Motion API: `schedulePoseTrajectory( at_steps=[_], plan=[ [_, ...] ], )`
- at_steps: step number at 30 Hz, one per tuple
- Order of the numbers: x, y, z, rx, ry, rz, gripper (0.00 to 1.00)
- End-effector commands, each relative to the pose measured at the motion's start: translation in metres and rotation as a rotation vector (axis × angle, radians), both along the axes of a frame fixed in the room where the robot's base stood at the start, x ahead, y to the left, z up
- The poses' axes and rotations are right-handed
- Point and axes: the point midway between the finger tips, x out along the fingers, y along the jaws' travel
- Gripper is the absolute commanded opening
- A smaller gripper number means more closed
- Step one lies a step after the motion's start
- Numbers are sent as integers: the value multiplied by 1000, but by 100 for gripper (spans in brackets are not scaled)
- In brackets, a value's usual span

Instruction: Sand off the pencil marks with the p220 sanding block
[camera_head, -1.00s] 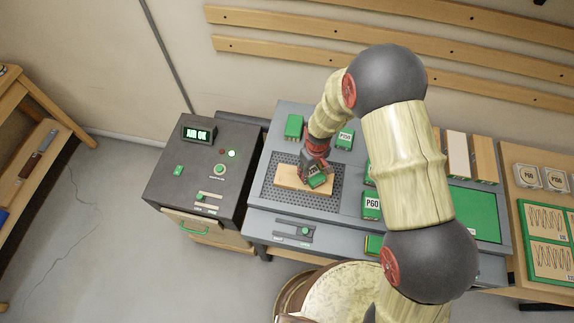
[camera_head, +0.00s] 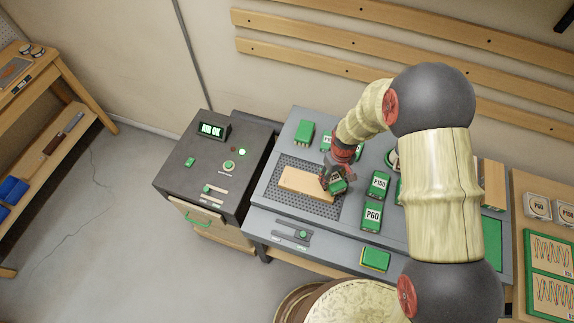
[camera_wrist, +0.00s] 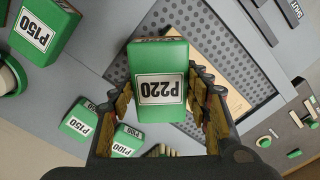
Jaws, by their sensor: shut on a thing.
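My gripper (camera_head: 334,180) is shut on the green P220 sanding block (camera_wrist: 160,92), whose label faces the wrist camera upside down. In the head view the held block (camera_head: 338,187) is over the right end of a pale wooden board (camera_head: 305,184). The board lies on a dark perforated mat (camera_head: 285,202). In the wrist view the board (camera_wrist: 222,58) is partly hidden behind the block. I cannot tell whether the block touches the board. No pencil marks can be made out on the board's visible part.
Other green blocks stand on the grey bench, among them P150 (camera_head: 379,184) and P60 (camera_head: 371,216). A dark control unit with an "AIR OK" display (camera_head: 212,130) stands left of the bench. My arm hides the bench's right part.

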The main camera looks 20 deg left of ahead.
Motion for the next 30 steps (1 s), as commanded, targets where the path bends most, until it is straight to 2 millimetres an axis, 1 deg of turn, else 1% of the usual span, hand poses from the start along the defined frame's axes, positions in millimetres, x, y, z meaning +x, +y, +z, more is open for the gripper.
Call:
schedulePoseTrajectory(
  at_steps=[1,13,17,30],
  plan=[
    [3,1,8,2,-5,-1,20],
    [10,1,42,1,-4,-6,20],
    [11,1,46,1,-3,-7,20],
    [10,1,45,1,-3,-7,20]
  ],
)
